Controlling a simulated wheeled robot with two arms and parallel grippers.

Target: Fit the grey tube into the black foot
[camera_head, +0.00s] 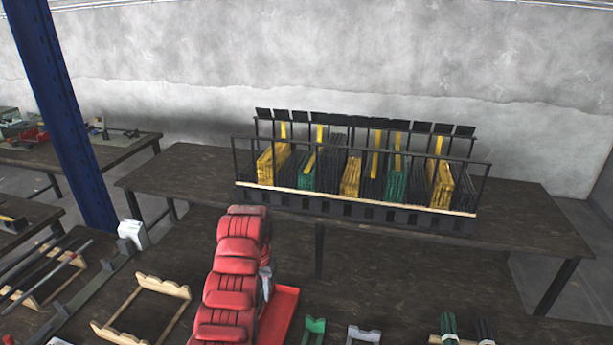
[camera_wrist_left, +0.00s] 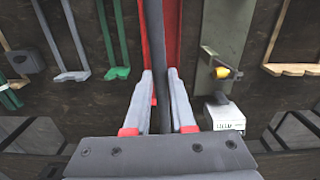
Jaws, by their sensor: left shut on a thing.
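My left gripper (camera_wrist_left: 161,73) is shut on a dark grey tube (camera_wrist_left: 154,28) in the left wrist view. The tube runs lengthwise between the two grey fingers and continues past the upper edge of that view. Its far end is out of view. In the head view the gripper and tube cannot be clearly made out near the red segmented arm, which I take as mine. I cannot identify the black foot in either view. My right gripper is not in view.
A long black rack (camera_head: 360,208) with yellow, green and black pieces stands on the rear table (camera_head: 520,228). On the front bench are a wooden frame (camera_head: 102,327), a red panel (camera_head: 284,308), a green bracket (camera_head: 314,327) and a grey bracket (camera_head: 362,334). A blue post (camera_head: 62,115) rises at left.

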